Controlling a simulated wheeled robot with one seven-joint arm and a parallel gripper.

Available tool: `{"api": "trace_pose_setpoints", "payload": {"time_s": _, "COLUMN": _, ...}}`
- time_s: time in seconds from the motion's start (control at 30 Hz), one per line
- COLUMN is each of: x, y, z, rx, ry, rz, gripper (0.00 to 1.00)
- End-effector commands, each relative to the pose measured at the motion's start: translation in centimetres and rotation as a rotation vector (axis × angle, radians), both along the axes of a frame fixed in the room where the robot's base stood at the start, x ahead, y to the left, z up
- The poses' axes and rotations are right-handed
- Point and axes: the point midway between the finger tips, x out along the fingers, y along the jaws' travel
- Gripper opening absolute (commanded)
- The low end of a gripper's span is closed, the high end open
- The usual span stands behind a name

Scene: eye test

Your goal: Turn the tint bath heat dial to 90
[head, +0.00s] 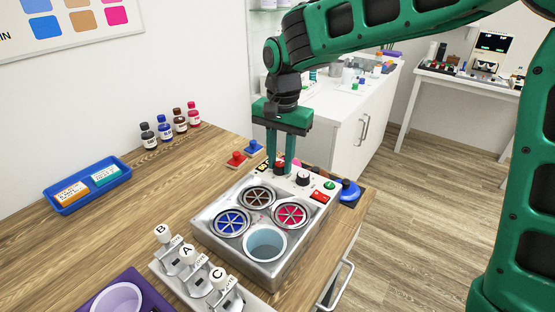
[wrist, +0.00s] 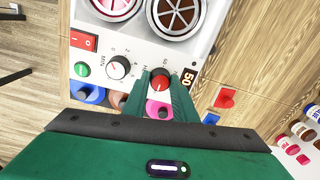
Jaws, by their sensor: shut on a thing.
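The tint bath (head: 205,235) is a metal box with a white control panel along its back edge. Its red heat dial (wrist: 160,80) sits between the two fingers of my gripper (wrist: 160,92) in the wrist view. My gripper is shut on this dial, and its green fingers point down onto the panel in the head view (head: 280,162). A small dark display (wrist: 187,77) beside the dial reads 50. The fingers hide part of the dial's printed scale. A second dial marked MIN (wrist: 118,67), black and white, stands next to it, apart from my gripper.
A green button (head: 329,185) and a red switch (head: 320,196) share the panel. Three bath wells have round lids; one open well (head: 266,242) is pale blue. Lettered white-handled levers (head: 187,251) stand in front. Colored knobbed pieces, including a blue one (head: 348,190), lie behind the bath.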

Motion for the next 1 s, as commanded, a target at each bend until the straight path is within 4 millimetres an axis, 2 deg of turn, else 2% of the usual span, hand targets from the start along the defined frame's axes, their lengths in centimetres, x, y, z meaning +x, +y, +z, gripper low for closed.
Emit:
{"api": "trace_pose_setpoints", "payload": {"time_s": 0.03, "x": 0.6, "y": 0.0, "z": 0.3, "rx": 0.006, "ry": -0.014, "rz": -0.008, "gripper": 0.03}}
{"api": "trace_pose_setpoints", "payload": {"time_s": 0.27, "x": 0.6, "y": 0.0, "z": 0.3, "rx": 0.006, "ry": -0.014, "rz": -0.007, "gripper": 0.03}}
{"api": "trace_pose_setpoints", "payload": {"time_s": 0.3, "x": 0.6, "y": 0.0, "z": 0.3, "rx": 0.006, "ry": -0.014, "rz": -0.007, "gripper": 0.27}}
{"api": "trace_pose_setpoints", "payload": {"time_s": 0.37, "x": 0.5, "y": 0.0, "z": 0.3, "rx": 0.005, "ry": -0.013, "rz": -0.007, "gripper": 0.42}}
{"api": "trace_pose_setpoints", "payload": {"time_s": 0.4, "x": 0.4, "y": 0.0, "z": 0.3, "rx": 0.005, "ry": -0.012, "rz": -0.006, "gripper": 0.44}}
{"api": "trace_pose_setpoints", "payload": {"time_s": 0.77, "x": 0.2, "y": 0.0, "z": 0.6, "rx": 0.002, "ry": -0.006, "rz": -0.001, "gripper": 0.44}}
{"api": "trace_pose_setpoints", "payload": {"time_s": 0.87, "x": 0.3, "y": 0.0, "z": 1.8, "rx": 0.004, "ry": -0.008, "rz": -0.002, "gripper": 0.44}}
{"api": "trace_pose_setpoints", "payload": {"time_s": 1.0, "x": 0.3, "y": -0.1, "z": 4.3, "rx": 0.004, "ry": -0.009, "rz": -0.002, "gripper": 0.44}}
